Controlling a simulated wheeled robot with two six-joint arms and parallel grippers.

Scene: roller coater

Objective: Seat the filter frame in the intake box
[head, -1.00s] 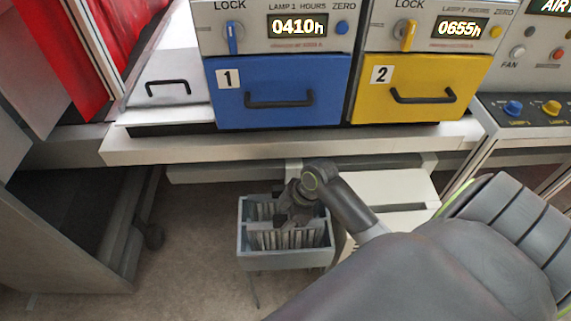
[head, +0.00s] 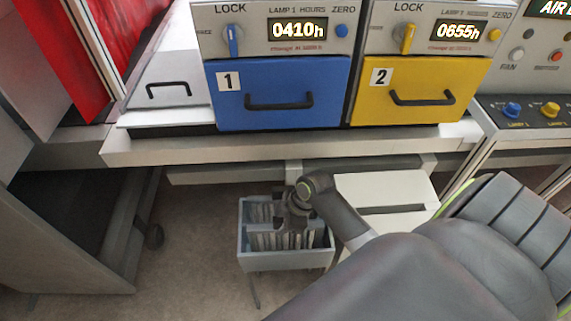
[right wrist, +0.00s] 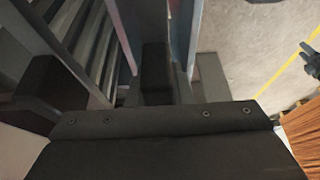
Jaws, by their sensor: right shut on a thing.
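A grey-blue open box (head: 287,262) stands low under the bench, with pale pleated pieces upright inside it. A pleated filter frame (head: 275,241) is at its front; it also shows as grey slats in the right wrist view (right wrist: 84,42). My right gripper (head: 291,222) reaches down into the box and is shut on the frame. The gripper and wrist hide part of the box. A white box with a dark slot (head: 385,190) is to the right; I cannot tell whether it is the intake box. My left gripper is not in view.
The bench edge (head: 250,147) overhangs behind the box. Above it are a blue drawer (head: 280,75) and a yellow drawer (head: 420,75) with black handles. Floor (head: 190,270) is clear left of the box. A grey cabinet (head: 70,250) stands further left.

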